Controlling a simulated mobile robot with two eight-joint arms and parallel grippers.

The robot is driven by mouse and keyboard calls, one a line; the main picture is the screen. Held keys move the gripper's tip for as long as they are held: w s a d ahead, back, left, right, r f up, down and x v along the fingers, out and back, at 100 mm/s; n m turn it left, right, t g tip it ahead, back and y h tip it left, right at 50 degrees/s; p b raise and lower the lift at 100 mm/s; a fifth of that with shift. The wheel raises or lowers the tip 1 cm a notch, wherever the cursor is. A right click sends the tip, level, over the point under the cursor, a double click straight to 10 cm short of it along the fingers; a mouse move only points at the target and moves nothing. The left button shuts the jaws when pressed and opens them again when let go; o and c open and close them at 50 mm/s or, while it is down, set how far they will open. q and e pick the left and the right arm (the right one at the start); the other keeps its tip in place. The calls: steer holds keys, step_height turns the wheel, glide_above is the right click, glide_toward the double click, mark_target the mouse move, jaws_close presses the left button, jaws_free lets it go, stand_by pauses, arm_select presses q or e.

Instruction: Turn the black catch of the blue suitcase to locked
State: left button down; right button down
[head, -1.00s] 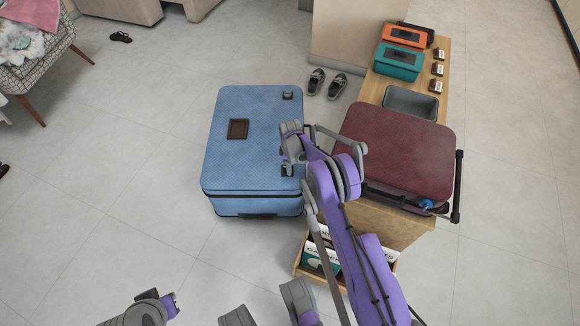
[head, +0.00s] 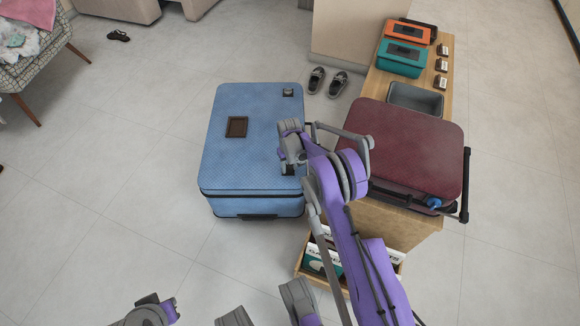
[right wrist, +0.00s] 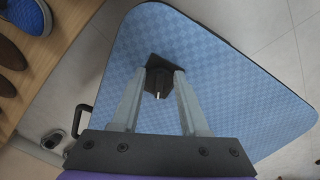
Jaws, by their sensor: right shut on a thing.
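The blue suitcase (head: 255,160) lies flat on the floor in the middle of the head view. One black catch (head: 288,92) is at its far right corner, clear of my arm. A second black catch (right wrist: 158,68) shows in the right wrist view, with a small pale lever on it. My right gripper (right wrist: 158,80) is shut on this near catch, one finger on each side. In the head view the right gripper (head: 287,165) reaches down at the suitcase's right edge and partly covers that catch.
A maroon suitcase (head: 405,145) lies on a wooden bench (head: 455,75) to the right, close to my right arm. Boxes and a grey bin (head: 415,99) are behind it. Dark shoes (head: 327,80) stand on the floor beyond. The floor left of the blue suitcase is free.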

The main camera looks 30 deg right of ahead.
mark_target(288, 169)
steer(key=shift+w+a+m, duration=0.1)
steer(key=shift+a+m, duration=0.1)
steer(key=shift+m, duration=2.1)
steer(key=shift+c, duration=2.2)
jaws_free()
step_height(288, 169, up, 11)
steer(key=p, duration=0.2)
